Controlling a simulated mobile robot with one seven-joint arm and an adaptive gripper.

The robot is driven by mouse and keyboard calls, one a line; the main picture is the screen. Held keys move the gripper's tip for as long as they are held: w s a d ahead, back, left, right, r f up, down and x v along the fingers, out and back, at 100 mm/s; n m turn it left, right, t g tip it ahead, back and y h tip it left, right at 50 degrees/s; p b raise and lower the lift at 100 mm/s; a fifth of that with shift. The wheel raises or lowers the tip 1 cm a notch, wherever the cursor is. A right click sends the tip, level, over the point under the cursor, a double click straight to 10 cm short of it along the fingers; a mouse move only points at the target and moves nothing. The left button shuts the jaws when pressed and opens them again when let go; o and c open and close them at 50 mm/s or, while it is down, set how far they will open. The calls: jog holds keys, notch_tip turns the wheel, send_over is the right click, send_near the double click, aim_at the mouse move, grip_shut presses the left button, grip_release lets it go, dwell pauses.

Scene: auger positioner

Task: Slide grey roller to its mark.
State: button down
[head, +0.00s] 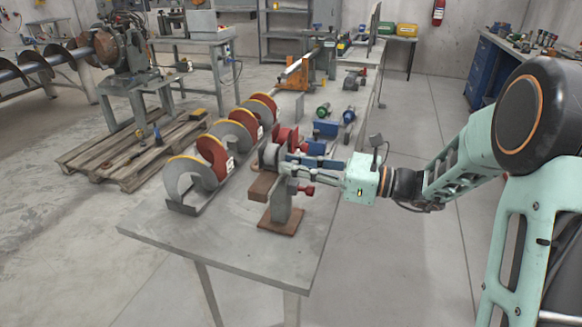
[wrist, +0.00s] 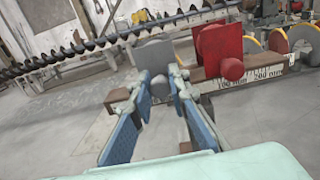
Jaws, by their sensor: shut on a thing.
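The grey roller (wrist: 152,55) is a grey upright piece at the left end of a brown rail (wrist: 205,82) in the wrist view. In the head view the grey roller (head: 269,154) shows just left of my fingertips. My gripper (wrist: 162,82) has its blue-padded fingers on either side of the roller's small grey knob and is shut on it. In the head view my gripper (head: 288,166) reaches in from the right. I cannot make out which mark is the roller's.
A red roller (wrist: 221,48) with a red knob sits on the rail, right of the grey one. An auger piece with grey and red flights (head: 212,150) stands left of the rail on the table (head: 225,232). The table's front left is clear.

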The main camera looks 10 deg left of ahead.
jog(key=c, duration=1.8)
grip_release()
jog(key=shift+c, duration=0.2)
jog(key=d, duration=1.2)
jog(key=shift+s, duration=0.45)
